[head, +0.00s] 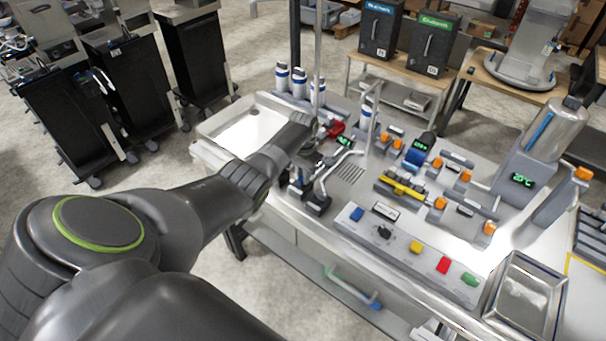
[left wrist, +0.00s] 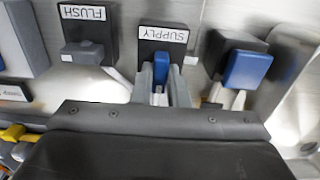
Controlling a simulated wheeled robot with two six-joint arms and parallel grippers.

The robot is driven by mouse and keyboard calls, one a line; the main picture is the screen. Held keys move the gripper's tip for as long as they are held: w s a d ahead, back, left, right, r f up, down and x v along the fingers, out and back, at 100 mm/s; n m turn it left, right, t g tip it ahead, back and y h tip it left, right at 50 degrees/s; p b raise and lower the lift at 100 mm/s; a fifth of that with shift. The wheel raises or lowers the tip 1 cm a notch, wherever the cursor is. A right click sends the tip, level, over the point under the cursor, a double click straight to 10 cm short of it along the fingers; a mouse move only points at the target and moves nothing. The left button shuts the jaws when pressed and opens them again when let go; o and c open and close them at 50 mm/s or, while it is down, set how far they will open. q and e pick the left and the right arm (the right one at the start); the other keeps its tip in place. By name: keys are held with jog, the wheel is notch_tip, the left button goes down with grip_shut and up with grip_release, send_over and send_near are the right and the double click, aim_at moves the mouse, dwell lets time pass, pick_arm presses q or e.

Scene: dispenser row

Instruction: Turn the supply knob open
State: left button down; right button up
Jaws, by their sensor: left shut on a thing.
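The supply knob (left wrist: 162,66) is a narrow blue handle on a dark block, under an upside-down label reading SUPPLY (left wrist: 163,34), in the left wrist view. My left gripper (left wrist: 161,78) has one grey finger on each side of the handle and is shut on it. In the head view the left gripper (head: 313,160) is at the left part of the dispenser bench (head: 318,218). There the knob is too small and covered to make out. My right gripper is in neither view.
In the left wrist view a grey FLUSH handle (left wrist: 82,52) is left of the knob, and a blue handle (left wrist: 248,69) is close on its right. In the head view a bent metal spout (head: 340,164) stands beside the gripper. A metal tray (head: 524,298) is at the right.

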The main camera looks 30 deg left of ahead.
pick_arm(q)
jog(key=shift+w+r, duration=0.1)
jog(key=shift+r, duration=0.05)
jog(key=c, duration=1.4)
grip_release()
jog(key=shift+c, duration=0.2)
notch_tip(320, 180, up, 17)
jog(key=b, duration=0.3)
jog(key=shift+r, duration=0.15)
